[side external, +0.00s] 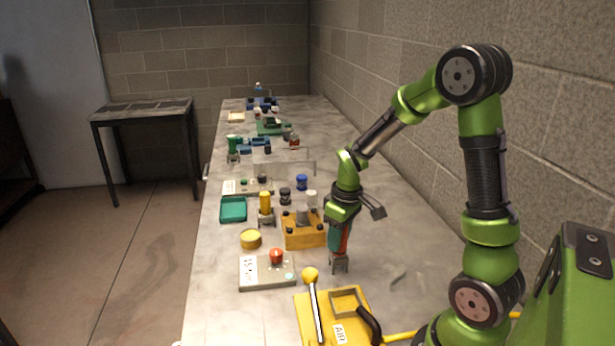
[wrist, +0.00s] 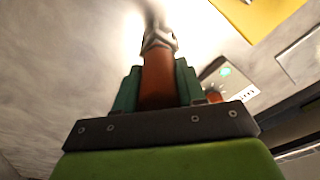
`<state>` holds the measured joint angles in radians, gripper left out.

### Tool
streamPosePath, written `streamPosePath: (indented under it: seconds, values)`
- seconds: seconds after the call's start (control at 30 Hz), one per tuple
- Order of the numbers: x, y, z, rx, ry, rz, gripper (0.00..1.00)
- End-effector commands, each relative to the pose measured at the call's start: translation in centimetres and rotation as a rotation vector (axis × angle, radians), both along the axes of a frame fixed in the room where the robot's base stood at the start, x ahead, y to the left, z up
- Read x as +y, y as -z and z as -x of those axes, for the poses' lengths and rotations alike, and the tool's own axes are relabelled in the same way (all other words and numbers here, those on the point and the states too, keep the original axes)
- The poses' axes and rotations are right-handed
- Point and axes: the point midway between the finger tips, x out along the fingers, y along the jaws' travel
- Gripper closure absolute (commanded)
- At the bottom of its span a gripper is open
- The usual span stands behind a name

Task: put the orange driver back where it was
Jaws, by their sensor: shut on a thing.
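My gripper (side external: 338,238) points down over the right part of the bench, its teal fingers shut on the orange driver (side external: 346,240). In the wrist view the orange handle (wrist: 158,82) stands between the two fingers (wrist: 157,92), with a grey metal part (wrist: 158,41) beyond it. A small grey stand (side external: 340,264) is on the bench directly below the gripper. The driver's lower end is at or just above this stand; I cannot tell whether it is seated in it.
A wooden block (side external: 303,236) with knobs is close left of my gripper. A grey box with a red button (side external: 276,257) and a yellow unit with a lever (side external: 345,308) are nearer. A yellow driver (side external: 265,203) stands in another stand. Bare bench lies to the right.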

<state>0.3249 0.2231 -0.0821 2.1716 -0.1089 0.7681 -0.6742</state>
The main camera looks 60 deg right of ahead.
Motion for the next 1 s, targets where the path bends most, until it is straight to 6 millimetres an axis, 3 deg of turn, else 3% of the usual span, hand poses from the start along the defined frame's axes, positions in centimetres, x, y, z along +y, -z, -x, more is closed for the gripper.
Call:
streamPosePath:
  seconds: [0.03,0.07,0.23,0.5,0.63,1.0]
  values:
    - [0.0,0.1,0.0,0.0,0.0,0.0,0.91]
    - [0.0,0.2,0.0,0.001,0.0,-0.001,0.59]
    - [0.0,0.2,0.0,0.001,0.0,-0.001,0.35]
    - [0.0,0.1,0.0,0.001,0.0,0.0,0.35]
    - [0.0,-0.9,0.0,-0.002,0.0,0.001,0.35]
    - [0.0,-8.5,0.7,-0.005,-0.001,0.002,0.35]
